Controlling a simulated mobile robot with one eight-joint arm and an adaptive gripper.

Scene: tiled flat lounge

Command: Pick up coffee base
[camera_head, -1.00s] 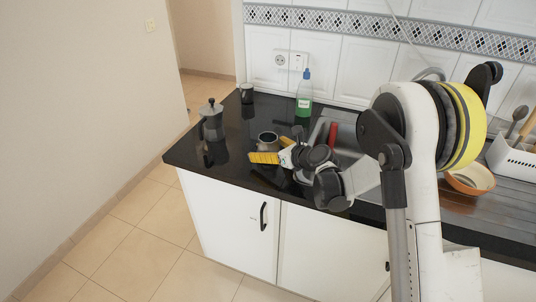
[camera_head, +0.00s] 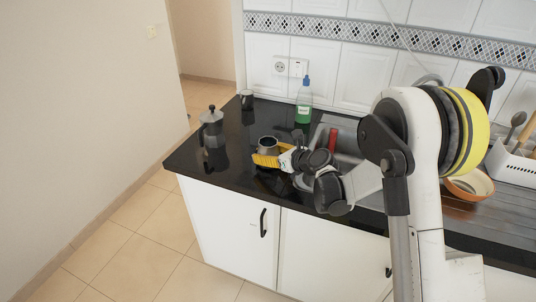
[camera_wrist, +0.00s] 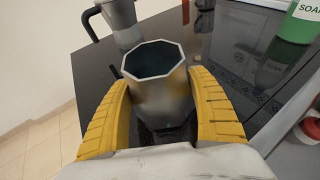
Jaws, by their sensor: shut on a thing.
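The coffee base is an open, eight-sided metal pot (camera_wrist: 157,84) with a dark inside. In the wrist view it stands upright between the two yellow fingers of my gripper (camera_wrist: 160,110), which are shut on its sides. In the head view the coffee base (camera_head: 268,143) shows at my gripper (camera_head: 272,157), over the black counter (camera_head: 215,178). Its lower part is hidden by the fingers and my wrist. I cannot tell whether its bottom still touches the counter.
A whole moka pot (camera_head: 211,127) stands on the counter to the left, with a dark mug (camera_head: 246,98) behind. A green soap bottle (camera_head: 303,105) stands at the back by the sink. An orange bowl (camera_head: 468,185) and a white rack (camera_head: 513,163) are at the right.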

